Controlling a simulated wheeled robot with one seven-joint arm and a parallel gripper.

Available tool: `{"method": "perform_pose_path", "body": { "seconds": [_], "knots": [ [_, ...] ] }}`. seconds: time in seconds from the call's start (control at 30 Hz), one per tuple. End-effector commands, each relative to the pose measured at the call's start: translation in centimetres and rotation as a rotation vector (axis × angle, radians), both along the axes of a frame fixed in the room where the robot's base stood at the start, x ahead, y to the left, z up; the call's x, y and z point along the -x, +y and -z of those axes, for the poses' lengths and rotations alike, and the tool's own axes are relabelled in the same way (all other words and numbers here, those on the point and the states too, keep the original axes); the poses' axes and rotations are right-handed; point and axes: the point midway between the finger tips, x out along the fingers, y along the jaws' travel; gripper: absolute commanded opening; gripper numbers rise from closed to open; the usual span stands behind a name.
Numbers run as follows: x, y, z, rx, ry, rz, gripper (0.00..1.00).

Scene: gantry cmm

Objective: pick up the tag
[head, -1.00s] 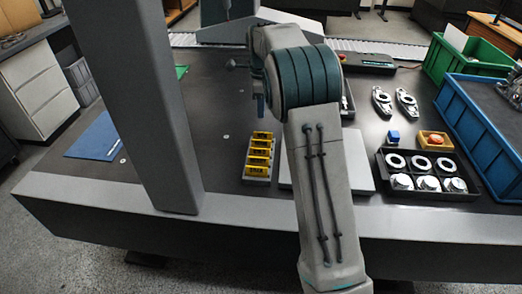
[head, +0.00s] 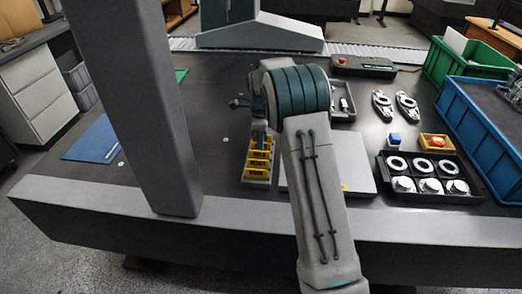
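My gripper (head: 260,134) points down at the far end of the rack, over or at the farthest tag. The fingers are small and mostly hidden by my wrist, so I cannot tell whether they are open or touch a tag. A small yellow piece (head: 344,187) shows on the grey plate (head: 362,178) just right of my arm.
A black tray (head: 432,193) with rings and metal parts, an orange box (head: 435,142) and a blue bin (head: 487,135) stand at right. A grey column (head: 140,110) rises at left. A blue mat (head: 93,140) lies beyond it.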

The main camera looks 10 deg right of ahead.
Motion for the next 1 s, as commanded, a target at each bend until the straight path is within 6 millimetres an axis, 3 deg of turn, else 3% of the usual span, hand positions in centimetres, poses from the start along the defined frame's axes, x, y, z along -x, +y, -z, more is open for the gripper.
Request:
{"method": "perform_pose_path", "body": {
  "seconds": [0.17,0.43,0.53,0.57,1.0],
  "knots": [
    [0.1,0.0,2.1,-0.001,0.001,-0.001,0.3],
    [0.0,0.0,2.3,-0.001,0.0,0.0,0.3],
    [0.0,0.0,2.3,-0.001,0.0,0.0,0.02],
    [0.0,0.0,2.3,-0.001,0.0,0.0,0.0],
    [0.0,0.0,1.9,-0.001,-0.001,-0.001,0.0]
  ]
}}
